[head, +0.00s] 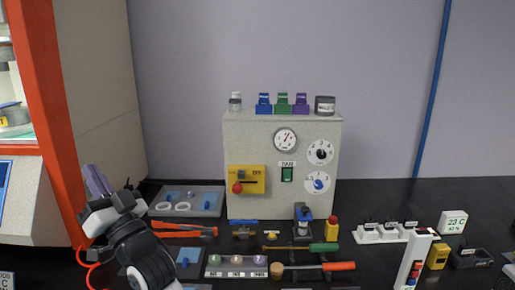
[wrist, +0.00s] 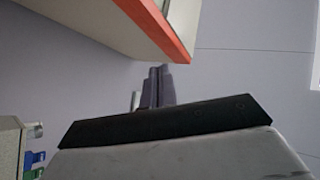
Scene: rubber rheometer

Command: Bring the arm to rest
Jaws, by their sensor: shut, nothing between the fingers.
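My arm stands at the lower left of the head view, in front of the orange-edged machine. My gripper (head: 97,180) points up and away from the bench, with its purple-grey fingers together and nothing between them. In the wrist view the fingers of my gripper (wrist: 157,84) show side by side, shut, against the wall and below the machine's orange edge. My gripper touches nothing that I can see.
The orange-edged machine (head: 52,110) stands close at the left. A beige control box (head: 262,150) with dials stands mid-bench. A grey tray (head: 208,200), screwdrivers (head: 335,266) and small devices crowd the black bench. The air above the bench's right side is free.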

